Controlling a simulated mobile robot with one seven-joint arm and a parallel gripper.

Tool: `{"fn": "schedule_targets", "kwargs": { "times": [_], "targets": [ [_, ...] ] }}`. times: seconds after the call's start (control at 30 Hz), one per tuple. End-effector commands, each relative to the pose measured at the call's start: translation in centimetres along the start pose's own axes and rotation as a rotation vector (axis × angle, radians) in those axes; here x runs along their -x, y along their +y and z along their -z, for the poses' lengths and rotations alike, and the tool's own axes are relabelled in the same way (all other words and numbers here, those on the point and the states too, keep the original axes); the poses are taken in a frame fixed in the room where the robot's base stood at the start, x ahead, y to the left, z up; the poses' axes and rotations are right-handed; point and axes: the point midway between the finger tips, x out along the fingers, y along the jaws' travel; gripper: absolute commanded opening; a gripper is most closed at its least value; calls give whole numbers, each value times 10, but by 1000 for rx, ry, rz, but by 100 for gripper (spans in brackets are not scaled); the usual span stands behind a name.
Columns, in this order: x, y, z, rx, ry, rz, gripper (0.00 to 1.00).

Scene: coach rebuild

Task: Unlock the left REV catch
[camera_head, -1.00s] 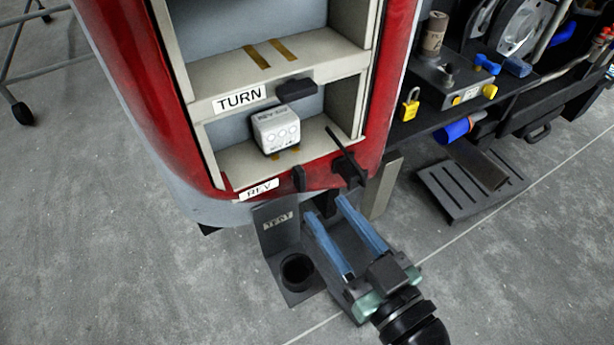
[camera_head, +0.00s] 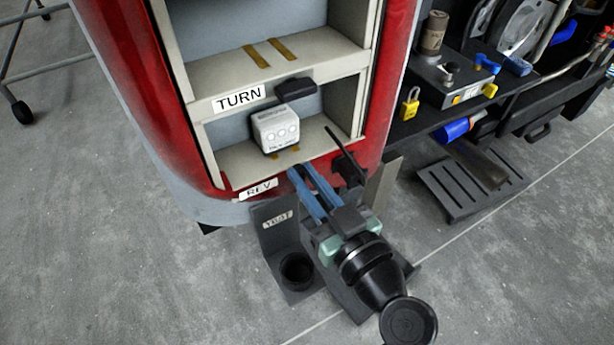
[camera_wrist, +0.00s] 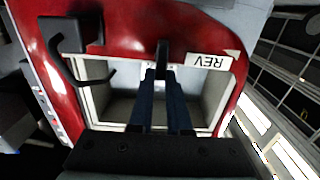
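The left REV catch is a small black tab on the red lower edge of the bay, just right of the REV label (camera_head: 259,189). In the head view my gripper (camera_head: 301,170) covers it. In the wrist view the catch (camera_wrist: 162,50) stands upright at the tips of my two blue fingers (camera_wrist: 160,74). The fingers are close together with the catch between their tips. A second black catch with a long thin lever (camera_head: 345,158) is to the right, and it shows at the left of the wrist view (camera_wrist: 78,52).
A white box (camera_head: 275,129) sits in the lower bay under the TURN label (camera_head: 238,98). A dark holder with a round cup (camera_head: 297,270) stands below the bay, left of my arm. A black bench with tools (camera_head: 455,95) is at right. Grey floor is open at left.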

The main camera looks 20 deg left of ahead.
Motion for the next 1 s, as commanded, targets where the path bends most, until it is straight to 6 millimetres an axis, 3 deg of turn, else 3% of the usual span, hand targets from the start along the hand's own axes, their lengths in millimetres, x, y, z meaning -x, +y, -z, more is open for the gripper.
{"fn": "schedule_targets", "kwargs": {
  "times": [0.57, 1.0],
  "targets": [
    [0, 1, 0, -36, 0, 0, 0],
    [0, 7, 0, -348, -1, 1, 0]
  ]
}}
